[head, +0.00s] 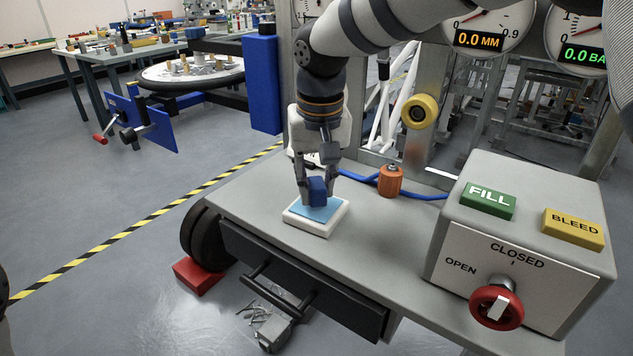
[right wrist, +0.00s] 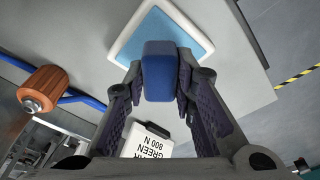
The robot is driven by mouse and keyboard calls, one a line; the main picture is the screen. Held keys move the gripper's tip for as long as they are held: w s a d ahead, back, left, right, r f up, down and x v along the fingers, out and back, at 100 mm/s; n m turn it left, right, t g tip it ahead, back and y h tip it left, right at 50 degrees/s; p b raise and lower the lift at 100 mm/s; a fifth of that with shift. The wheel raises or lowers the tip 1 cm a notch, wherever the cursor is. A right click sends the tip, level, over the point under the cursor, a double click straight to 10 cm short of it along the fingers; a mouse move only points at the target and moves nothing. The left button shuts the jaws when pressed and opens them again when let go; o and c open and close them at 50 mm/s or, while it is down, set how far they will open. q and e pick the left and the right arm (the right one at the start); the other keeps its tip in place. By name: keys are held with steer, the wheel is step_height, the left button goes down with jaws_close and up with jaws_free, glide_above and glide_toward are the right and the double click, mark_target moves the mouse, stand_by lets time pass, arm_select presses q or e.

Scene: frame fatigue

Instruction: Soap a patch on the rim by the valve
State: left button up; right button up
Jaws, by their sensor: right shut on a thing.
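My right gripper (head: 318,196) points down and is shut on a dark blue block (head: 318,189). The block also shows between the fingers in the right wrist view (right wrist: 159,72). It is over a shallow white tray (head: 303,225) with a light blue surface (head: 326,211); I cannot tell whether it touches that surface. A red knob (head: 497,306) is on the front of a grey box, below the words OPEN and CLOSED. I cannot make out which part is the rim by the valve. My left gripper is not in view.
An orange fitting (head: 389,181) with a blue hose stands behind the tray on the grey cart top (head: 270,200). The grey control box (head: 452,225) bears green FILL (head: 487,200) and yellow BLEED (head: 573,228) buttons. A yellow roller (head: 419,111) is above. The cart top between tray and box is clear.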

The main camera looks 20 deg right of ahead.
mark_target(316, 181)
steer(key=shift+f, duration=0.55)
stand_by(0.6)
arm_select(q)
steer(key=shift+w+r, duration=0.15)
arm_select(e)
steer(key=shift+s+f, duration=0.1)
steer(key=shift+f, duration=0.05)
stand_by(0.8)
step_height(316, 181, up, 5)
steer(key=shift+r+p, duration=0.15)
steer(key=shift+p, duration=0.4)
steer(key=shift+r, duration=1)
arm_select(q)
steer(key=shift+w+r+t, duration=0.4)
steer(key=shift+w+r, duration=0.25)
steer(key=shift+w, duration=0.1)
arm_select(e)
steer(key=shift+f, duration=0.1)
